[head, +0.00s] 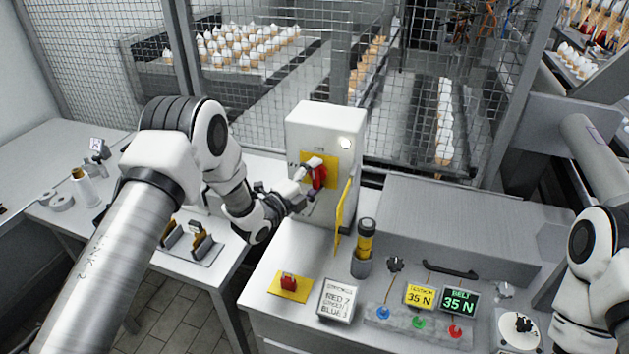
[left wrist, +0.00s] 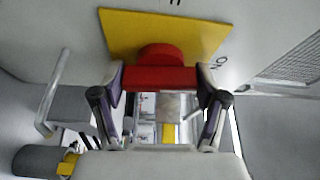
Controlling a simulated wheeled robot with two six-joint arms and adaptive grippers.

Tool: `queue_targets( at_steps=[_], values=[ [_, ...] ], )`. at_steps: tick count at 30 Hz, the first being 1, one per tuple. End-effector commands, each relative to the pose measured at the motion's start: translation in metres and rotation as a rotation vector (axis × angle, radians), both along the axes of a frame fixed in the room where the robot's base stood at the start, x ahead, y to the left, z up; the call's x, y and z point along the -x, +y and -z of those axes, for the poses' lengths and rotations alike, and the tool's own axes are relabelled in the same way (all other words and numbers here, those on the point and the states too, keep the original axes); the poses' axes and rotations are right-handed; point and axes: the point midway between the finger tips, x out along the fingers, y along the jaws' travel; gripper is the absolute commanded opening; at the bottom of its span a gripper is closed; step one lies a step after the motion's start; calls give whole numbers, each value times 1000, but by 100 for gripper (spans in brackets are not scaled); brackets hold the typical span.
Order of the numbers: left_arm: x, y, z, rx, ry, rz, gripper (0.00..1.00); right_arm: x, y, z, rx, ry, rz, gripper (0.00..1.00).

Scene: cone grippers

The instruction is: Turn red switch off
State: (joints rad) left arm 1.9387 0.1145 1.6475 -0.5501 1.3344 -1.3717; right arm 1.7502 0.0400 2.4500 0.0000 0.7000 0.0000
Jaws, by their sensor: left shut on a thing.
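The red switch (head: 319,177) is a rotary handle on a yellow plate (head: 331,165) on the front of a white box (head: 325,122). My left gripper (head: 310,173) is at the handle. In the left wrist view the red switch (left wrist: 160,77) lies as a bar across the picture, with its round hub against the yellow plate (left wrist: 120,30). The fingers of my left gripper (left wrist: 160,92) are shut on the two ends of the bar. Lettering shows beside the plate, partly hidden. The right gripper is not in view; only part of my right arm shows.
A yellow flap (head: 343,215) stands out from the box's lower right. A yellow-black cylinder (head: 363,248) stands in a grey holder beside it. In front are a red button on a yellow base (head: 289,286), a sign (head: 338,300) and a control panel (head: 419,325). A mesh fence stands behind.

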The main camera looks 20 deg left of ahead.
Motion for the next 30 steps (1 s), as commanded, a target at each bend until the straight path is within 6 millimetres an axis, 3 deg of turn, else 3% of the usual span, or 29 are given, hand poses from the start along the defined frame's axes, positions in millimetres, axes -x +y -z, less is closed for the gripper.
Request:
queue_targets(
  at_steps=[15, 30],
  values=[
    [-2, 0, 3, 428, 2, 2, 38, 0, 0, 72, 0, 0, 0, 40],
    [-1, 0, 1, 902, 20, 4, 38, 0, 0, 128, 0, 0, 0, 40]
  ],
)
